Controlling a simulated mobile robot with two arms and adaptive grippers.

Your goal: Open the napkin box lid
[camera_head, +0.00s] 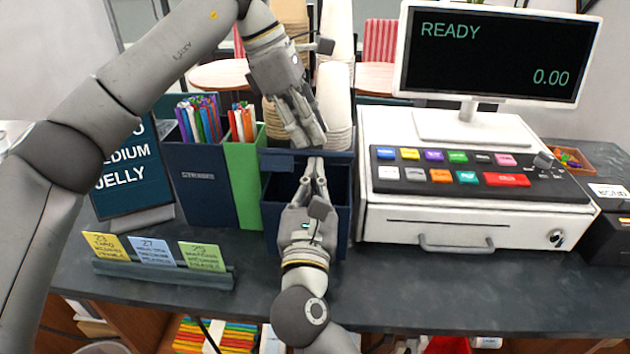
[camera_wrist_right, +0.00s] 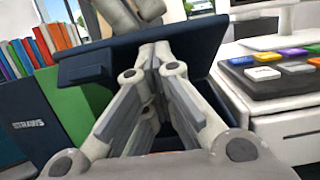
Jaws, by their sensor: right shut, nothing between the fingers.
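The napkin box appears to be the dark blue box (camera_head: 345,212) in the middle of the counter, with a dark opening in its front. A dark blue panel, seemingly its lid (camera_wrist_right: 95,62), stands tilted above the opening in the right wrist view. My right gripper (camera_head: 316,162) is shut and empty in front of the box, its fingertips at the panel's edge; contact is unclear. It also shows in the right wrist view (camera_wrist_right: 158,48). My left gripper (camera_head: 312,140) points down just above the box, near the right fingertips. Its finger spacing is hard to read.
A green holder (camera_head: 243,185) and a dark straws box (camera_head: 205,185) stand close on the left. A cash register (camera_head: 470,225) stands close on the right. Stacked cups (camera_head: 336,85) rise behind. A card stand (camera_head: 165,277) sits at the front left.

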